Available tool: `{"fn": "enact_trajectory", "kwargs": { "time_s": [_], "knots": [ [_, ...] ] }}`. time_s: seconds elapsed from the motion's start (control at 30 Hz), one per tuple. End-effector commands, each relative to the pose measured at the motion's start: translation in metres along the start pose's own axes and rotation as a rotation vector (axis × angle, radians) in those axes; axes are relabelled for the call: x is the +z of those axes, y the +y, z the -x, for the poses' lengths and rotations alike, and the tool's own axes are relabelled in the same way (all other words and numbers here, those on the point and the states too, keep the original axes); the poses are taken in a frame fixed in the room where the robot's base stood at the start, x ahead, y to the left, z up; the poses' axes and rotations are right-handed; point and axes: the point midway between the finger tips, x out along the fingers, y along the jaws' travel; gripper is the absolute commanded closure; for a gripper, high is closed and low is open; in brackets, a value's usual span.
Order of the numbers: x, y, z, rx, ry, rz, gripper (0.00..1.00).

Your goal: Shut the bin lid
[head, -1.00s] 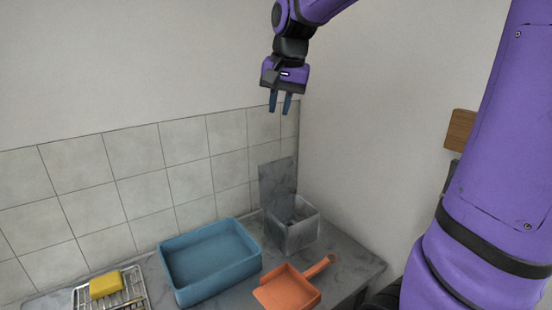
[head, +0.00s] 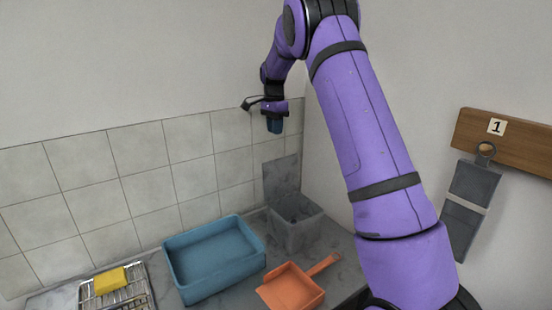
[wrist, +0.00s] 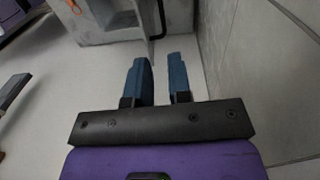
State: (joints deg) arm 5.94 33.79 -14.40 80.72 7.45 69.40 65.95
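The grey marbled bin (head: 293,236) stands at the back right corner of the counter, in the head view. Its lid (head: 281,180) is up, standing upright at the bin's back near the tiled wall, and the bin's top is open. My gripper (head: 274,126) hangs in the air above the lid, fingers down, touching nothing. In the wrist view my gripper (wrist: 161,62) has its two blue fingers apart with nothing between them. A grey shape lies past the fingertips there; I cannot tell for sure which part it is.
A blue tub (head: 214,258) stands left of the bin, and an orange dustpan (head: 292,288) lies in front of it. A yellow sponge (head: 109,280) is on a wire rack (head: 118,295) at left. A wooden rail (head: 505,142) with a hanging grey tool (head: 470,195) is on the right wall.

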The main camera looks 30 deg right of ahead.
Motion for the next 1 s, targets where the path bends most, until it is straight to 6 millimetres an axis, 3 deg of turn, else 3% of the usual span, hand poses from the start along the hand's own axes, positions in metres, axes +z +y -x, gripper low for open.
{"fn": "enact_trajectory", "kwargs": {
  "time_s": [0.27, 0.7, 1.0],
  "knots": [
    [-0.003, -0.005, -0.021, 0.009, 0.000, -0.022, 0.81],
    [-0.003, -0.004, -0.093, 0.010, 0.000, -0.020, 0.81],
    [-0.004, -0.004, -0.114, 0.007, 0.001, -0.020, 0.81]
  ]
}}
